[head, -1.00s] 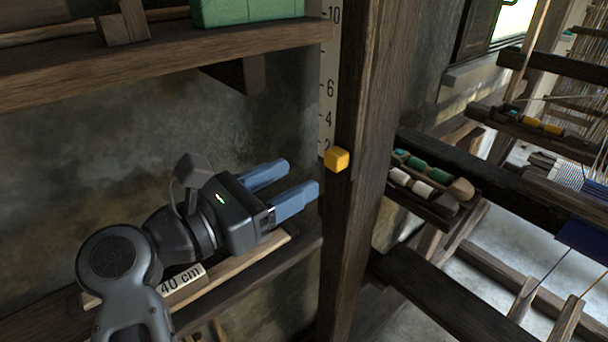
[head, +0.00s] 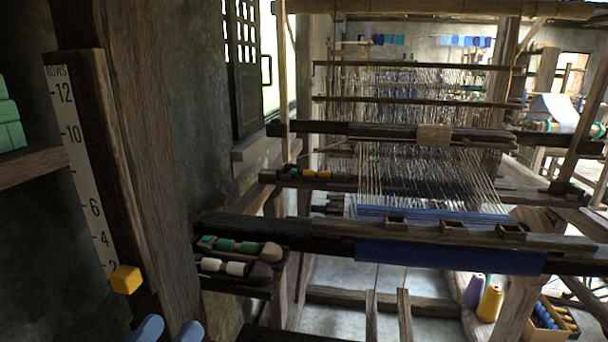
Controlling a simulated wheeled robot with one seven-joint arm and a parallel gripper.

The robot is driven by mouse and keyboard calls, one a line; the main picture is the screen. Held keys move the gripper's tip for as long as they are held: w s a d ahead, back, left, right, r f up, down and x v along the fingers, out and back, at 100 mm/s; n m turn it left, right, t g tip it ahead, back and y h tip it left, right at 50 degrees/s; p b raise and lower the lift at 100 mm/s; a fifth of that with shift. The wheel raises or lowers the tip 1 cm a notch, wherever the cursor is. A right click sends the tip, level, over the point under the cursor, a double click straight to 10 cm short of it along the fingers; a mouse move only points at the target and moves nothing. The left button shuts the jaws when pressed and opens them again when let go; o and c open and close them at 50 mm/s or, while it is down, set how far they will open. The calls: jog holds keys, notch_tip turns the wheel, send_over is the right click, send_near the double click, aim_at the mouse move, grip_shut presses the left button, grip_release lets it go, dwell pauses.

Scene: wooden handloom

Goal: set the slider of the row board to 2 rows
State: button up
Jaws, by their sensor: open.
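The row board (head: 82,160) is a pale upright scale marked ROWS, on a dark wooden post at the left of the head view. Its numbers run from 12 near the top down to 2. The slider (head: 126,279) is a yellow-orange block at the board's lower right edge, beside and slightly below the numeral 2. It partly covers that area, so its exact alignment with the mark is hard to tell. My gripper (head: 168,330) shows only its two blue fingertips at the bottom edge, below and right of the slider. The fingers are apart, with nothing seen between them.
The thick wooden post (head: 140,150) stands right beside the board. Right of the post are a bobbin rack (head: 240,262) and the loom's front beam (head: 330,238).

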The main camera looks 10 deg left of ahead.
jog(key=s+d+f+n+t+y, duration=0.1)
jog(key=s+d+f+n+t, duration=0.15)
jog(key=d+n, duration=0.85)
jog(key=s+d+f+n+t+y, duration=0.1)
jog(key=d+f+n+t, duration=0.2)
jog(key=d, duration=1.4)
jog(key=s+d+f+n+g, duration=0.2)
jog(key=s+d+n+g, duration=0.3)
jog(key=s+n, duration=0.5)
jog(key=s+d+f+n+g, duration=0.2)
jog(key=s+d+n+g, duration=0.3)
jog(key=s+d+n, duration=0.4)
jog(key=s+n, duration=0.1)
jog(key=s, duration=0.3)
jog(key=shift+s+f, duration=0.15)
jog(key=shift+f, duration=0.05)
